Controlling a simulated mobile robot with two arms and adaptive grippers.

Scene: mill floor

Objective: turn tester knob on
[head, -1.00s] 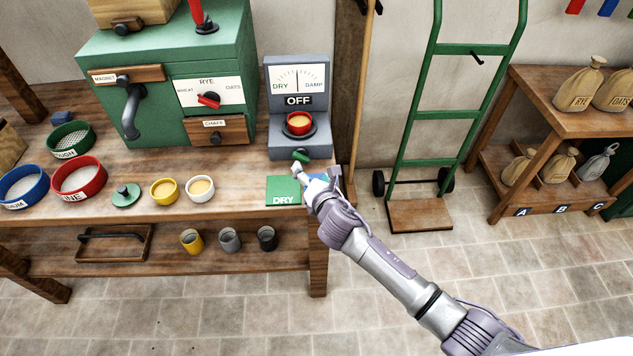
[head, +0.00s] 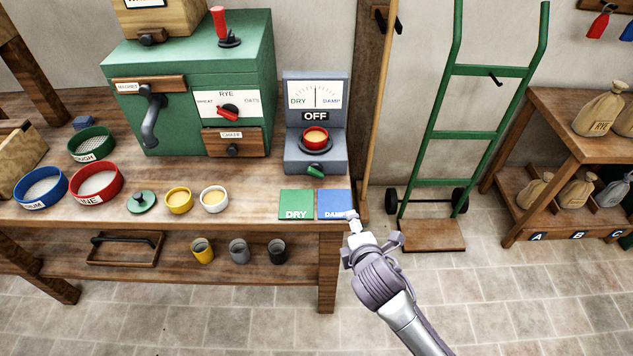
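The tester (head: 296,150) is a blue-grey box at the right end of the bench. Its dial (head: 315,93) reads DRY to DAMP with the needle near upright, and the sign (head: 316,116) below says OFF. A red cup with pale contents (head: 315,138) sits on it. The tester knob (head: 316,171), with a green bar slightly tilted, is on the low front face and fully visible. My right gripper (head: 354,217) is below and right of the knob, apart from it, by the bench's front right corner. Its finger gap is unclear; nothing shows in it. My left gripper is out of view.
Green DRY (head: 296,202) and blue DAMP (head: 334,203) cards lie before the tester. White (head: 214,199) and yellow (head: 179,201) cups stand left of them. The green mill (head: 188,80) is left of the tester. A green hand truck (head: 433,184) stands right of the bench.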

